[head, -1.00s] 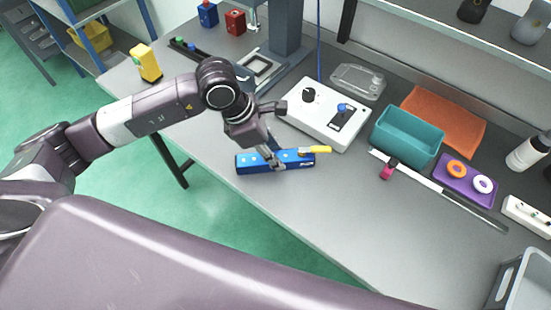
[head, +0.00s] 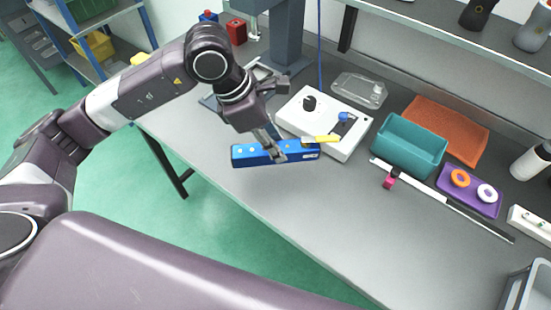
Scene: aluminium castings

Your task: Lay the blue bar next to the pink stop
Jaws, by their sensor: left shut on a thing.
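The pink stop (head: 391,178) sits on a long rail (head: 440,193) that lies on the table to the right of the bar, in front of the teal bin. The bar and the stop are well apart. My right gripper does not show in the head view.
A white control box (head: 321,118) with knobs stands just behind the bar. A teal bin (head: 408,147), an orange mat (head: 450,122) and a purple tray (head: 470,190) with rings are behind the rail. The grey table (head: 340,220) is clear in front of the rail.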

